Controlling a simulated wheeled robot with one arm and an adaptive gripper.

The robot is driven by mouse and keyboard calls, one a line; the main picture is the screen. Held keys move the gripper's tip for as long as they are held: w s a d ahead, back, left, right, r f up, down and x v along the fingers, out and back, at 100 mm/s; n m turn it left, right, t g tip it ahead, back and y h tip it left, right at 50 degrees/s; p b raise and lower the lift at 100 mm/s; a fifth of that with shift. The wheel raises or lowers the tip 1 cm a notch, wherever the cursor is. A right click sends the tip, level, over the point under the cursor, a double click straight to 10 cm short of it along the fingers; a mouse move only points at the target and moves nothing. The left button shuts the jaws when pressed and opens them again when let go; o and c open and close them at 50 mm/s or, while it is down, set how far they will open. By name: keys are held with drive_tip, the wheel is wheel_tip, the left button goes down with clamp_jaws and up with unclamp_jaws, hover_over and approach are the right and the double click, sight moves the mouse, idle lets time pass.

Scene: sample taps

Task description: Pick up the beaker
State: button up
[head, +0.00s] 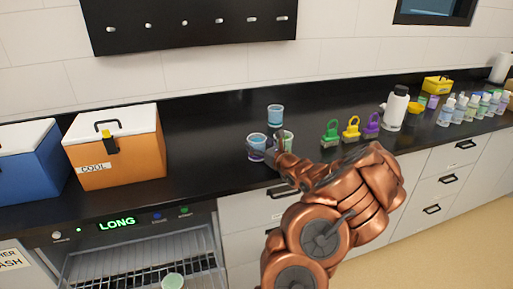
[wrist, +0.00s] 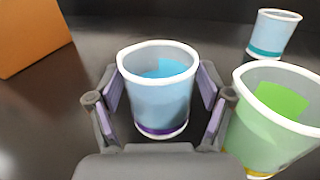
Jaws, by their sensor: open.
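A translucent beaker with blue inside and a purple band at its base (wrist: 158,100) stands upright between the fingers of my gripper (wrist: 160,92) in the wrist view. The fingers are open, one on each side of it, with small gaps visible. In the head view this beaker (head: 257,141) stands at the left of a small group on the black counter, partly hidden by my gripper (head: 271,154). A beaker with green inside and a yellow band (wrist: 270,125) stands close on the right, near the right finger. A third beaker with a teal band (wrist: 273,34) stands farther back.
An orange cooler box (head: 118,153) and a blue one (head: 25,168) stand on the counter (head: 205,150) to the left. Padlocks (head: 351,130), a white bottle (head: 395,108) and several small bottles (head: 460,108) stand to the right. Below is an open rack with a LONG display (head: 117,223).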

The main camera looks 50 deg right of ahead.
drive_tip(key=shift+w, duration=0.45)
drive_tip(key=c, duration=0.9)
drive_tip(key=shift+o, duration=0.2)
drive_tip(key=shift+r, duration=0.15)
drive_tip(key=shift+r+b, duration=0.5)
drive_tip(key=shift+r, duration=0.6)
drive_tip(key=s+a+r+b, duration=0.1)
drive_tip(key=s, duration=0.7)
drive_tip(key=s+a+r+b, duration=0.1)
drive_tip(key=s+a+b, duration=0.1)
drive_tip(key=s, duration=0.5)
drive_tip(key=shift+s+r, duration=0.25)
drive_tip(key=shift+s, duration=0.15)
